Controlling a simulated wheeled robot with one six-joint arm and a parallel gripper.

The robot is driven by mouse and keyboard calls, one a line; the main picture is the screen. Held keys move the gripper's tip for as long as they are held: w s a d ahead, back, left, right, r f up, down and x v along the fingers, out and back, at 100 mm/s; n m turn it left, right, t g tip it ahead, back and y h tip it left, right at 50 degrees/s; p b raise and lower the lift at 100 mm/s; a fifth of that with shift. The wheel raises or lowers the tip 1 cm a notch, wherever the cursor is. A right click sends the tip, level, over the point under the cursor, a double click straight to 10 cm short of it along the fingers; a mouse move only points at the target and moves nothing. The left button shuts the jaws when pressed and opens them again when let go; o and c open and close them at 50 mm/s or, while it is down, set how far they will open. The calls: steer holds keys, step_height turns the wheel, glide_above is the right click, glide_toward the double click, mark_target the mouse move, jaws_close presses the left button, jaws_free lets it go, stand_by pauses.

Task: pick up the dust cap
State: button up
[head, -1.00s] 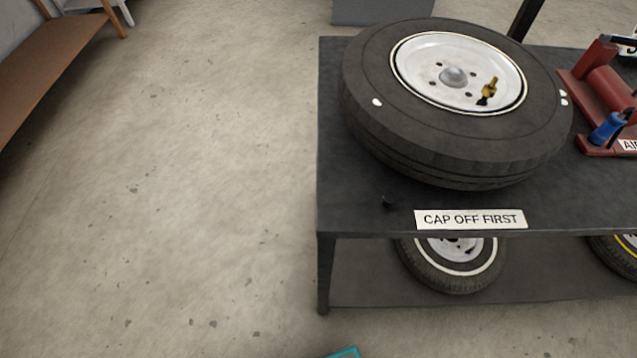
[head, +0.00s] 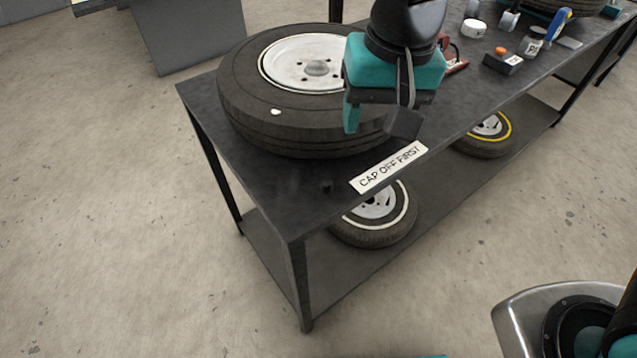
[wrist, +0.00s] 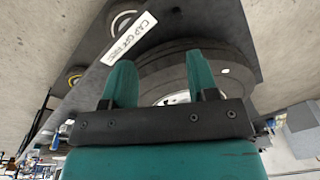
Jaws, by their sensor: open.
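The dust cap (head: 326,187) is a small black piece on the dark bench top, in front of the large tyre and left of the label, in the head view. It is hard to make out against the dark top. My gripper (head: 378,122) is open and empty, above the tyre's right front side, up and to the right of the cap. In the wrist view my gripper's two teal fingers (wrist: 160,72) stand apart with the tyre (wrist: 180,65) beyond them. I cannot make out the cap surely in the wrist view. My arm hides the tyre's valve in the head view.
The large tyre (head: 240,105) with a white wheel lies flat on the bench (head: 280,210). A "CAP OFF FIRST" label (head: 389,167) is at the front edge. The bench's near left corner is clear.

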steer(key=w+a+f+m+h, duration=0.1)
steer(key=w+a+f+m, duration=0.2)
steer(key=a, duration=0.2)
steer(key=t+p, duration=0.1)
glide_above(326, 182)
steer(key=s, duration=0.1)
steer(key=f, duration=1)
steer(key=shift+d+f, duration=0.2)
steer(key=shift+f, duration=0.2)
steer(key=shift+w+a+f+p, duration=0.1)
steer(key=shift+w+f+p, duration=0.1)
steer(key=shift+f, duration=0.8)
steer(key=shift+w+f+p, duration=0.1)
steer(key=shift+f+p, duration=0.05)
steer(key=shift+f, duration=0.8)
steer(key=shift+w+a+f+p, duration=0.1)
steer(key=shift+w+f+p, duration=0.1)
steer(key=shift+f, duration=0.8)
steer(key=c, duration=1)
steer(key=shift+r, duration=0.1)
step_height(326, 182, up, 23)
steer(key=p, duration=0.1)
steer(key=shift+p, duration=0.35)
